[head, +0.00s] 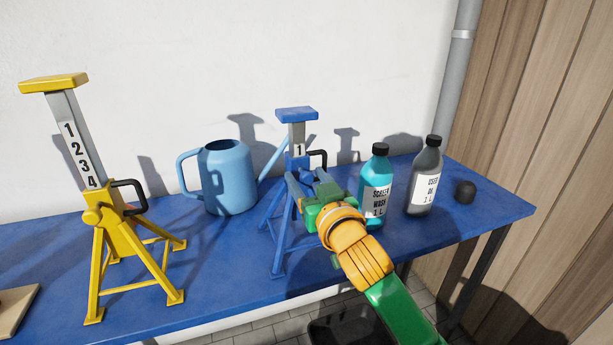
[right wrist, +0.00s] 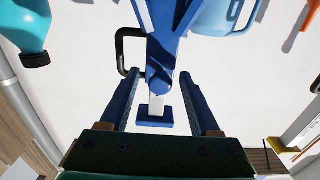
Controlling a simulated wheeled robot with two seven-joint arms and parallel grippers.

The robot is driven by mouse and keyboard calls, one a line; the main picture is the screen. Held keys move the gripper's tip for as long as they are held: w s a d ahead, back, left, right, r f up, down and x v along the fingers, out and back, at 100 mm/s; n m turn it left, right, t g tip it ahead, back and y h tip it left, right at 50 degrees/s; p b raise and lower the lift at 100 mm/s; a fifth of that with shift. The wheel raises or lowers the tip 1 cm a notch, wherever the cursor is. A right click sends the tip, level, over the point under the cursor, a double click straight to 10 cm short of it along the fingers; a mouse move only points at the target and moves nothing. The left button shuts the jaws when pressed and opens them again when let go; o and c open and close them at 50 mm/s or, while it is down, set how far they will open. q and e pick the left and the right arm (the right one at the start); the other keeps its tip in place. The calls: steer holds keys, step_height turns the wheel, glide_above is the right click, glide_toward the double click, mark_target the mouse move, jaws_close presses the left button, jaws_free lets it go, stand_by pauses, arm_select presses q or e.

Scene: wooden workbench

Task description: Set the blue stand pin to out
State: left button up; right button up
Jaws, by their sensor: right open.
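The blue stand (head: 297,146) stands on the blue bench top, its grey column low with only the number 1 showing under the blue head. A black loop handle (head: 319,158) sticks out at its right side; it also shows in the right wrist view (right wrist: 122,50). A round blue knob (right wrist: 160,82) on the stand's front lies between my fingertips in the right wrist view. I cannot tell whether the fingers touch it. My right gripper (head: 306,175) is open in front of the stand and hides part of its body and legs. My left gripper is out of view.
A yellow stand (head: 130,250) with a raised column is at left. A light blue watering can (head: 229,178) stands behind, between the stands. The front right bench top is clear.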

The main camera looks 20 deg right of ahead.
steer(key=shift+w, duration=0.2)
jaws_close()
stand_by(1.3)
